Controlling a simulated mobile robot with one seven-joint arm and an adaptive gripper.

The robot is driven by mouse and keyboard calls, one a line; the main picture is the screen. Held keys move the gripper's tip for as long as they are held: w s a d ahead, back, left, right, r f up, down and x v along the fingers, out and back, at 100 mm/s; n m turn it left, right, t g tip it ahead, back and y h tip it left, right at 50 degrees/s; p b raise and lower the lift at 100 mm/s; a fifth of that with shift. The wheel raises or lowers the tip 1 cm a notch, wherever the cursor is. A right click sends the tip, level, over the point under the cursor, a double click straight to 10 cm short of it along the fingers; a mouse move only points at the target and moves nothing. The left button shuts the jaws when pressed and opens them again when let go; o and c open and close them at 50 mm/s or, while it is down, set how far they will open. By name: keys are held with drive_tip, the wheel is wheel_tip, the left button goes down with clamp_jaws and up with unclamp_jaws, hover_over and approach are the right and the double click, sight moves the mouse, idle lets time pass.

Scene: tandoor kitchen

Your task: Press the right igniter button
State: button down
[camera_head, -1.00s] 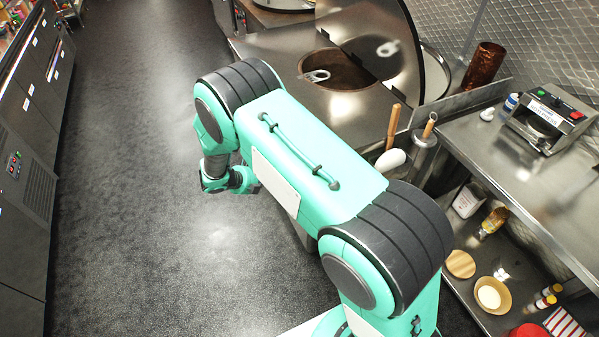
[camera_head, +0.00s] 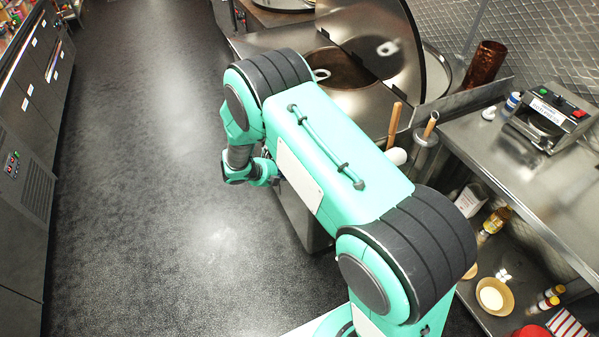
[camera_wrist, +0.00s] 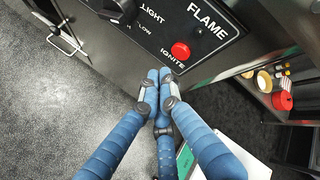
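A round red button (camera_wrist: 180,51) sits on a dark control panel (camera_wrist: 205,30) in the wrist view, with "IGNITE" printed beside it and "FLAME" above. My gripper (camera_wrist: 159,77) has blue segmented fingers, drawn together at the tips with nothing between them. The fingertips appear just below and left of the button; a small gap shows between them and it in the picture. Whether they touch the panel cannot be told. In the head view my arm covers the panel front, the button and most of the gripper. Only one igniter button is in view.
The open tandoor (camera_head: 345,68) is set in a steel counter beyond my arm. At right, a steel table (camera_head: 520,170) bears a press machine (camera_head: 548,118), above a shelf with bowls and bottles. Open floor (camera_head: 150,200) lies at left. A dark knob (camera_wrist: 115,8) is beside the button.

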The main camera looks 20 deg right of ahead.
drive_tip(key=shift+d, duration=0.75)
drive_tip(key=shift+d+p, duration=0.6)
drive_tip(key=shift+d, duration=0.25)
idle(1.9)
drive_tip(key=shift+a, duration=0.2)
drive_tip(key=shift+a+r+p, duration=0.1)
drive_tip(key=shift+a+p, duration=0.3)
drive_tip(key=shift+a, duration=0.2)
drive_tip(key=shift+a, duration=0.15)
drive_tip(key=a+p, duration=0.1)
drive_tip(key=a, duration=0.3)
drive_tip(key=shift+a+p, duration=0.3)
drive_tip(key=shift+a, duration=0.1)
idle(0.4)
idle(0.8)
